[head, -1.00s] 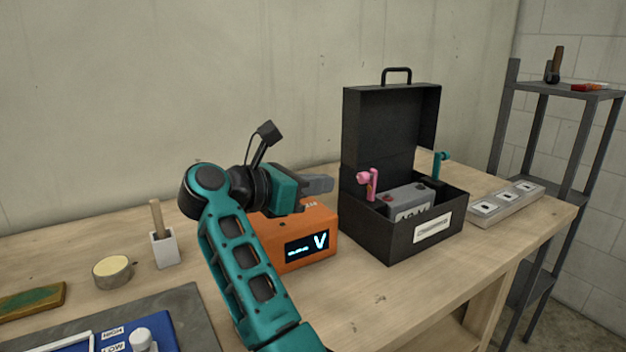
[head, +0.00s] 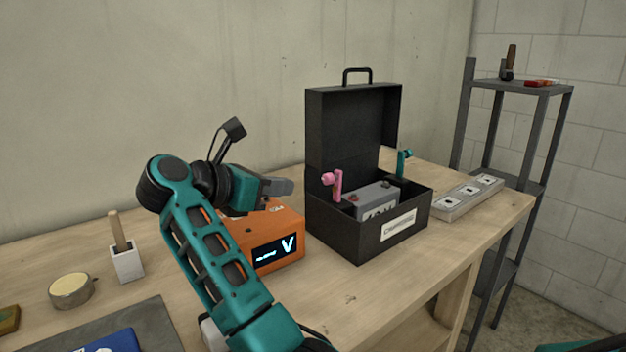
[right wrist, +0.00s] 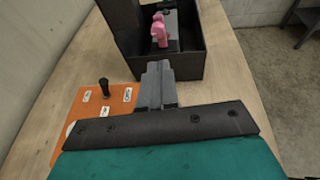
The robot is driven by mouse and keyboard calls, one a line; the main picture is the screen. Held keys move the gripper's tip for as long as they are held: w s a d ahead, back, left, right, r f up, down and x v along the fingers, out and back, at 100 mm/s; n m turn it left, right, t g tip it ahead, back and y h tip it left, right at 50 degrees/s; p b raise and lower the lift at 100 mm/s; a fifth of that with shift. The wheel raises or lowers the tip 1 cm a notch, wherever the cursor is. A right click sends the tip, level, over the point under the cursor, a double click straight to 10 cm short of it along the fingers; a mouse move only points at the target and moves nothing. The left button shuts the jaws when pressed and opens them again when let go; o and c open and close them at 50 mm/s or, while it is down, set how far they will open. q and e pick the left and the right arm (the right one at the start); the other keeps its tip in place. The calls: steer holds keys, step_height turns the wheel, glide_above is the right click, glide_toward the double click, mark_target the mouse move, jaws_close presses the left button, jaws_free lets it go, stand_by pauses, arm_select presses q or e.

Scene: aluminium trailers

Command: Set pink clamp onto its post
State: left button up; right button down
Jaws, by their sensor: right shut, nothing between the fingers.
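The pink clamp (head: 334,184) hangs at the left wall of the open black case (head: 345,238); it also shows in the right wrist view (right wrist: 159,30). Inside the case is a grey battery (head: 377,199). A reddish post (head: 353,198) shows on its top near the pink clamp, and a second small post (head: 387,184) stands farther right. My right gripper (head: 290,187) is shut and empty, above the orange meter and left of the case. In the right wrist view its fingertips (right wrist: 157,66) point at the case, short of the clamp. My left gripper is not in view.
The orange meter (head: 279,254) stands below my right gripper. A teal clamp (head: 404,162) is at the case's right side. The raised lid (head: 345,130) stands behind. A grey strip (head: 467,197) lies right of the case. The table front of the case is clear.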

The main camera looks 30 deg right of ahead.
mark_target(325, 181)
steer(key=x, duration=0.7)
steer(key=shift+d+r+p, duration=0.3)
steer(key=shift+d+p, duration=0.05)
steer(key=shift+d, duration=0.1)
steer(key=shift+w+d, duration=0.15)
steer(key=shift+d, duration=0.3)
steer(key=shift+d, duration=0.15)
